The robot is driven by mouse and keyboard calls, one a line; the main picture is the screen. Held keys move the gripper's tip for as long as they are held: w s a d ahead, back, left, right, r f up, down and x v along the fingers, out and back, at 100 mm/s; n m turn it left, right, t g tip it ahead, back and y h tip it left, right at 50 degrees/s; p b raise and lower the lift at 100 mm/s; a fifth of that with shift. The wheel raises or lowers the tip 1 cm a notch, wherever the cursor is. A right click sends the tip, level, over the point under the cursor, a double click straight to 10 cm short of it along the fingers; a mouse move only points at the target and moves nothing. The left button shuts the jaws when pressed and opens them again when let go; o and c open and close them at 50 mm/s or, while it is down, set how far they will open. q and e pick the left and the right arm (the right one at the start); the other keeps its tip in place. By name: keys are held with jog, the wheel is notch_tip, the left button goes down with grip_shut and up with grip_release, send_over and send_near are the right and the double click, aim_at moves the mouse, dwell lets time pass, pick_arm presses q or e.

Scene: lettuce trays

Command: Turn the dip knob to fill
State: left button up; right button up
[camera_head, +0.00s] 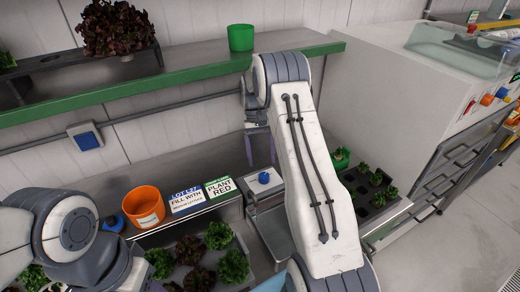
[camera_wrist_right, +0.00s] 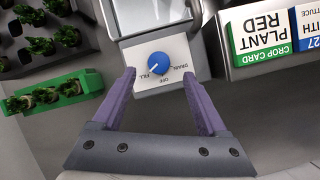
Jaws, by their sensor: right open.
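The blue dip knob (camera_wrist_right: 158,62) sits on a white plate marked FILL, OFF and DRAIN. Its pale pointer mark faces the lower left, toward the FILL lettering. The knob also shows in the head view (camera_head: 264,178), at the back of the metal dip tank (camera_head: 274,234). My right gripper (camera_wrist_right: 158,98) is open and empty. Its purple fingers are apart on either side of the knob plate in the wrist view, and I see no contact with the knob. In the head view the right gripper (camera_head: 259,146) is above and behind the knob. My left arm shows, but its gripper does not.
Label cards (camera_head: 203,195) and an orange pot (camera_head: 144,206) stand left of the knob. Trays of seedlings (camera_head: 372,190) and a green holder (camera_wrist_right: 55,92) are on the other side. A green-edged shelf (camera_head: 190,75) carries a green cup (camera_head: 241,38).

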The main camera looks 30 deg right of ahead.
jog(key=shift+v, duration=2.4)
jog(key=shift+a, duration=0.15)
jog(key=s+a+r+n+t+h, duration=0.1)
jog(key=s+a+r+n, duration=0.3)
jog(key=a, duration=0.8)
jog(key=s+a+r+n+t, duration=0.15)
jog(key=s+a+r, duration=0.35)
jog(key=a, duration=0.6)
jog(key=s+a+f+n+t, duration=0.1)
jog(key=s+a+n, duration=0.2)
jog(key=s, duration=0.8)
jog(key=s+a+f+n+t, duration=0.1)
jog(key=s+a+f+n, duration=0.1)
jog(key=s, duration=0.9)
jog(key=shift+a+n+y, duration=0.4)
jog(key=shift+a+n, duration=0.1)
jog(key=shift+n, duration=0.35)
